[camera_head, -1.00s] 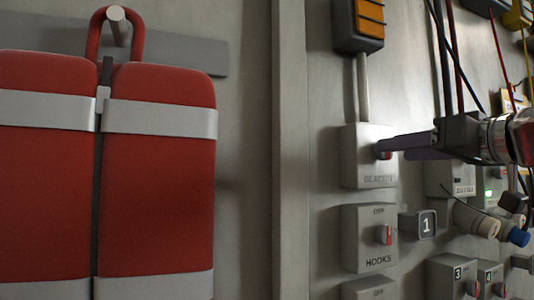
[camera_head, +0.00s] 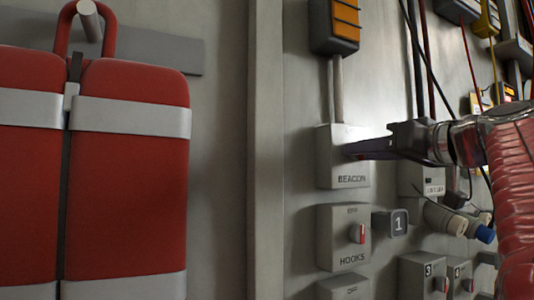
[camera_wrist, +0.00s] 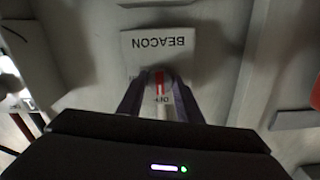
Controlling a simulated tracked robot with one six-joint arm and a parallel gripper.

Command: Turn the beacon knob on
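The beacon box is a pale grey wall box (camera_head: 343,164) marked BEACON, right of the wall post in the head view. In the wrist view the box (camera_wrist: 190,46) appears upside down. Its knob with a red bar (camera_wrist: 159,80) lies between my fingertips, the bar roughly in line with the fingers. In the head view my gripper (camera_head: 352,150) reaches in from the right to the box front and hides the knob. In the wrist view my gripper (camera_wrist: 160,88) has its fingers apart, one on each side of the knob, with gaps beside the red bar.
An orange beacon lamp (camera_head: 344,22) hangs above on a conduit. The HOOKS box (camera_head: 342,245) with its red-marked knob sits close below. A number 1 plate (camera_head: 397,222), a blue plug (camera_head: 485,234) and more switch boxes (camera_head: 422,274) crowd the right. Red padded packs (camera_head: 125,205) hang left.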

